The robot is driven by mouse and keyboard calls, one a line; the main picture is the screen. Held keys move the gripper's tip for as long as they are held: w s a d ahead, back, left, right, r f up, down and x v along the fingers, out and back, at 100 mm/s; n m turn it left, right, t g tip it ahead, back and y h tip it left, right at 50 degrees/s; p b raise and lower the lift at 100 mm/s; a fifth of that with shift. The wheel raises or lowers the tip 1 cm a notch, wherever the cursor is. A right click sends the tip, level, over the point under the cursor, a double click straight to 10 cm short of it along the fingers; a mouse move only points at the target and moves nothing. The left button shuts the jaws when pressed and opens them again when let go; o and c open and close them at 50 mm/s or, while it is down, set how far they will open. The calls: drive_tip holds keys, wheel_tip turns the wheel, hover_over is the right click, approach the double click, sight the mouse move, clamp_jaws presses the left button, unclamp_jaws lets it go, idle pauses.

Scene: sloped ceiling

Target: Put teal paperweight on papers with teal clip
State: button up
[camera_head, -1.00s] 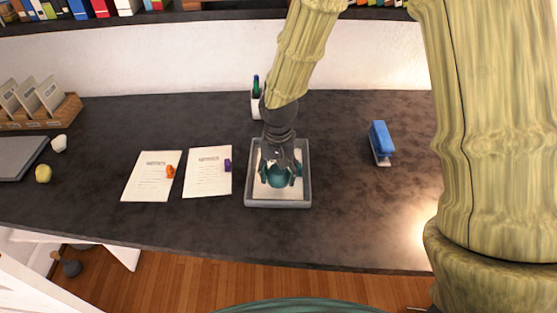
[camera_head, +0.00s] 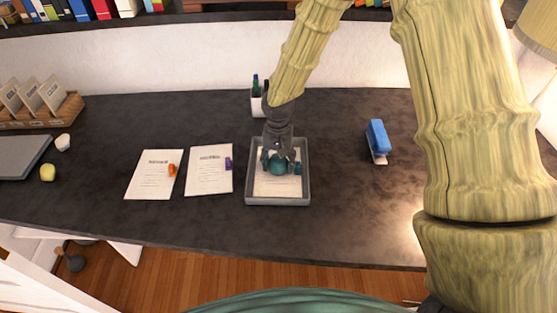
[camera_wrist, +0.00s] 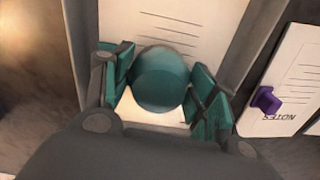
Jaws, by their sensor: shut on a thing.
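The teal paperweight (camera_head: 279,166) is round and glossy, and my gripper (camera_head: 278,160) is shut on it. In the wrist view the paperweight (camera_wrist: 161,79) sits between the two fingers, which have teal pads. It is over the white papers (camera_head: 276,188) in the grey tray (camera_head: 278,201). A small teal piece that looks like the teal clip (camera_head: 298,168) shows at the papers' right side. I cannot tell whether the paperweight touches the papers. The papers also show in the wrist view (camera_wrist: 165,30), partly hidden by the paperweight and gripper.
Papers with a purple clip (camera_head: 208,180) and papers with an orange clip (camera_head: 152,184) lie left of the tray. A pen cup (camera_head: 258,103) stands behind it, and a blue stapler (camera_head: 377,138) is to the right. The dark desk between tray and stapler is clear.

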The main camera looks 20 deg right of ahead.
sight(278, 158)
drive_tip(key=shift+f, duration=0.2)
drive_tip(key=o, duration=1)
drive_tip(key=shift+r, duration=0.1)
wheel_tip(278, 158, up, 12)
drive_tip(key=shift+r+b, duration=0.1)
drive_tip(key=shift+b, duration=0.8)
drive_tip(key=shift+s, duration=0.1)
